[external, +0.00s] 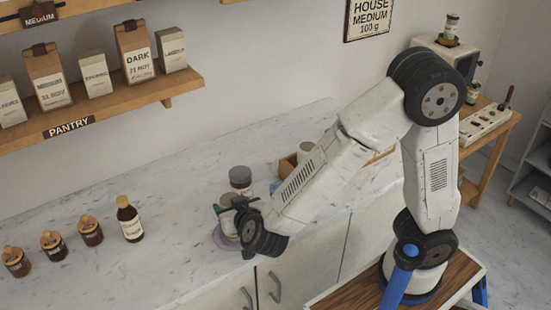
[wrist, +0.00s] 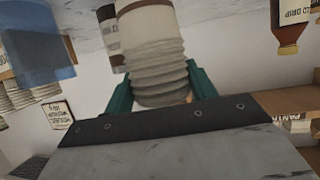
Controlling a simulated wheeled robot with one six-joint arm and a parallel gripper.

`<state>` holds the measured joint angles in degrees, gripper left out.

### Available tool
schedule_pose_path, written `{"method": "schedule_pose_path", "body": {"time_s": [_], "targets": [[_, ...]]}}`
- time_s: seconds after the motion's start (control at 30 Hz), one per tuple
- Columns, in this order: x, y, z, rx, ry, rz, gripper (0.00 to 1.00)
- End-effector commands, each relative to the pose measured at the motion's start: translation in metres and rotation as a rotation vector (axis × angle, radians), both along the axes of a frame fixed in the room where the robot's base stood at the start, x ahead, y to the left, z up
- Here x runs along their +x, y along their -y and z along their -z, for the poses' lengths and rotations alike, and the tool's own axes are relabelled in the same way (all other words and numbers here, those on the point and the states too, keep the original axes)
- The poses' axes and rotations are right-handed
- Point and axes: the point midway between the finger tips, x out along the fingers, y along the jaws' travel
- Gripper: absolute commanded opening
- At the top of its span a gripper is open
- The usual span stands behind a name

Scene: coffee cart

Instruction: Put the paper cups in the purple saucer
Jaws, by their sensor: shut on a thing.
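My gripper (external: 230,207) is shut on the paper cups (wrist: 158,60), a nested pale stack with several stacked rims. In the wrist view, its green fingers (wrist: 160,92) press on both sides of the stack. The purple saucer (external: 217,241) lies on the counter near its front edge, partly hidden by my gripper and the cups. In the external view, the cups (external: 229,224) look upright over the saucer. I cannot tell whether they touch it.
A grey-lidded jar (external: 241,176) stands just behind the saucer. A sauce bottle (external: 129,220) and several small jars (external: 90,231) stand left. The counter between the bottle and saucer is clear.

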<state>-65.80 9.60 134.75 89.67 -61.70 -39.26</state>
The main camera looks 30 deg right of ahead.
Motion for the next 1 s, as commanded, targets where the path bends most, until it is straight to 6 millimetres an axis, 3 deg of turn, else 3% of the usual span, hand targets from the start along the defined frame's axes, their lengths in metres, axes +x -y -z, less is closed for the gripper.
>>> {"method": "schedule_pose_path", "body": {"time_s": [0.2,0.23,0.3,0.67,1.0], "targets": [[0.0,0.0,0.003,-0.001,0.0,0.0,0.17],[0.0,0.0,0.003,-0.001,0.0,0.0,0.62],[0.0,0.0,0.003,0.0,0.0,0.0,0.78],[-0.001,0.0,-0.002,0.001,0.0,-0.001,0.78],[-0.061,-0.009,-0.026,0.002,0.001,-0.006,0.78]]}}
